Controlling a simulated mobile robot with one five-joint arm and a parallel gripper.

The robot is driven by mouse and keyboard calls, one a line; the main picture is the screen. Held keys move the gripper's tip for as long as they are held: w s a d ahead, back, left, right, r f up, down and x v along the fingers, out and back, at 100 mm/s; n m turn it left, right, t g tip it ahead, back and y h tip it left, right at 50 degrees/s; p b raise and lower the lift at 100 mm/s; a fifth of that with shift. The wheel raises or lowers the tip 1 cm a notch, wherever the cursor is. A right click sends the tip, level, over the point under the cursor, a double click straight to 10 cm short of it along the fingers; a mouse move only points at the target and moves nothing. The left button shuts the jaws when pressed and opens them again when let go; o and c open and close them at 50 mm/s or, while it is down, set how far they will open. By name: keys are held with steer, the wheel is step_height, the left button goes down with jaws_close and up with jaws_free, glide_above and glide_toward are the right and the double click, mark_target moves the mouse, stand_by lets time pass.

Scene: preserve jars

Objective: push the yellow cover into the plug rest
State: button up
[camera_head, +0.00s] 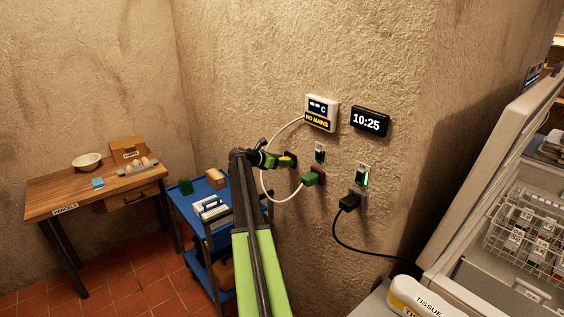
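My gripper (279,161) is at the wall, pointing right, at the end of my arm. The small yellow cover (286,159) is at its fingertips, and the fingers look shut on it. A dark holder on the wall, which looks like the plug rest (293,159), is directly beyond the cover. The cover is at or against its front; the view is too small to tell whether any of it is inside. My gripper hides part of the cover and the rest.
A green plug (311,179) with a white cable is just below right. Switches, a black plug (349,202), a display (320,113) reading NO MAINS and a clock (370,121) are on the wall. A blue cart (183,207) stands left of my arm; a wooden table (60,197) is farther left.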

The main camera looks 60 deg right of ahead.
steer(key=o, duration=0.3)
steer(key=p+v, duration=0.6)
steer(key=v, duration=1.1)
steer(key=shift+w+a+p, duration=0.1)
steer(key=shift+a+p, duration=0.05)
steer(key=shift+p, duration=0.15)
